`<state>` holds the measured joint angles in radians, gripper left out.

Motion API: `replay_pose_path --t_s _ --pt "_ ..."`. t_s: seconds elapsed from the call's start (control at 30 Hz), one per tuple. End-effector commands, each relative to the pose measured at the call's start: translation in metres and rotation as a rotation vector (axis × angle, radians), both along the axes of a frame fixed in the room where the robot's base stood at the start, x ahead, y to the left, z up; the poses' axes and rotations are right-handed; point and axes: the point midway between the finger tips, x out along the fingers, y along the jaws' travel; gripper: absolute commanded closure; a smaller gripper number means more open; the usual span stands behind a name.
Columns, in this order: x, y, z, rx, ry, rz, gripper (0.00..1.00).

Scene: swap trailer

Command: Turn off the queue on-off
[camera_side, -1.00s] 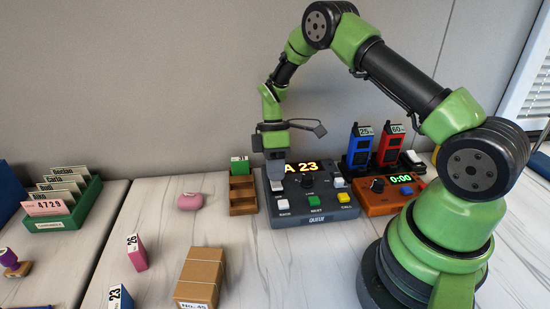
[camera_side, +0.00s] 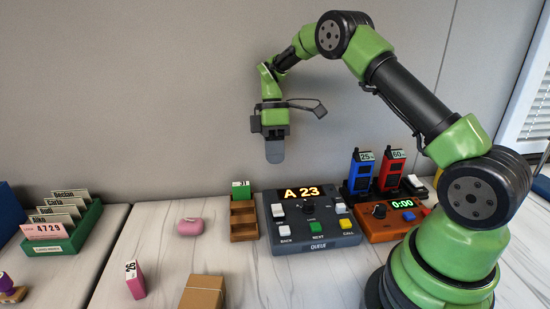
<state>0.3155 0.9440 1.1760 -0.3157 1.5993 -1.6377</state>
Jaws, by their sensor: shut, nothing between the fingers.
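The queue box (camera_side: 318,240) is a dark grey console on the table, with its display (camera_side: 299,192) lit and reading "A 23". On its face are a white switch (camera_side: 277,211) at the upper left, a black knob (camera_side: 308,207), and white, green and yellow buttons marked BACK, NEXT and CALL. A small light switch (camera_side: 340,208) sits at the right. Which way the switches are set is too small to tell. My gripper (camera_side: 275,157) is shut and empty, pointing down above the box's upper left, clear of it.
An orange timer box (camera_side: 376,230) reading 0:00 stands right of the queue box, with blue (camera_side: 360,172) and red (camera_side: 391,170) handsets behind it. A wooden tray (camera_side: 244,220) is close on the left. A pink object (camera_side: 190,227) lies farther left.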

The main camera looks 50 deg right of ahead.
Motion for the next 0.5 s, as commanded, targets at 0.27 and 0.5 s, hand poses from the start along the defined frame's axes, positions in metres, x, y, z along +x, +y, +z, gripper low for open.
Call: replay_pose_path --t_s 0.27,0.5 --pt "0.001 -0.001 0.038 -0.001 -0.003 -0.001 1.00" --pt "0.000 -0.001 0.038 0.000 -0.001 0.000 1.00"
